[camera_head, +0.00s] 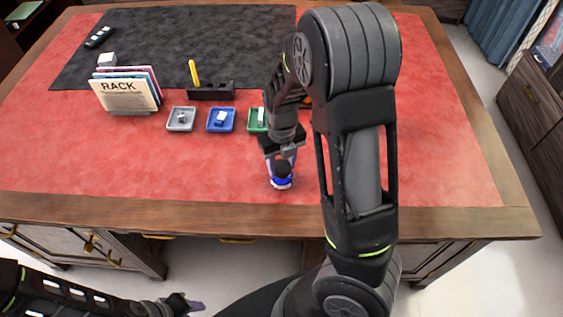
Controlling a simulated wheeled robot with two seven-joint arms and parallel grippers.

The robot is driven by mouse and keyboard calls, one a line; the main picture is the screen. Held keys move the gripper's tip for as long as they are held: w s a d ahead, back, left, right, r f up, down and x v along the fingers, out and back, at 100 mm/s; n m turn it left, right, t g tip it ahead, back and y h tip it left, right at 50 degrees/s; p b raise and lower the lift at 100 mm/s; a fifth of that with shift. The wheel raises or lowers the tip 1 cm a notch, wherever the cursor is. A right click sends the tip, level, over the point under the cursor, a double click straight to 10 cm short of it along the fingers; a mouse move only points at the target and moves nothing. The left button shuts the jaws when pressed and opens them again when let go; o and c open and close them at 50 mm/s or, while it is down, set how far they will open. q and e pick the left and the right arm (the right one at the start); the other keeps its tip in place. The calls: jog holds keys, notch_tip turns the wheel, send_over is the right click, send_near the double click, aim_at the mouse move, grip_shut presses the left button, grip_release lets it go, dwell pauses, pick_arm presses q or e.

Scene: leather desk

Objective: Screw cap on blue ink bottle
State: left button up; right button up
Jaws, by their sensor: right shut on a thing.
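The blue ink bottle (281,183) stands upright on the red desk surface near its front edge, right of the middle. A dark cap (282,169) shows at its top. My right gripper (282,161) reaches down over the bottle, its fingers at either side of the cap and shut on it. Whether the cap is seated on the neck or just above it cannot be told. My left gripper (188,304) is low at the bottom edge, in front of the desk and away from the bottle; its jaw opening is unclear.
Grey (181,126), blue (213,128) and green (252,128) trays hold small pieces behind the bottle. A black pen holder (211,95) with a yellow pencil and a book rack (127,111) stand farther back. The red surface left of the bottle is clear.

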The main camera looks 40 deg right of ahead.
jog(key=shift+r+m+p, duration=0.1)
jog(key=shift+m+p, duration=1.1)
jog(key=shift+p, duration=0.5)
jog(key=shift+m+p, duration=0.35)
jog(key=shift+m, duration=0.35)
jog(key=shift+m, duration=0.4)
jog(key=m, duration=0.3)
jog(key=o, duration=1.4)
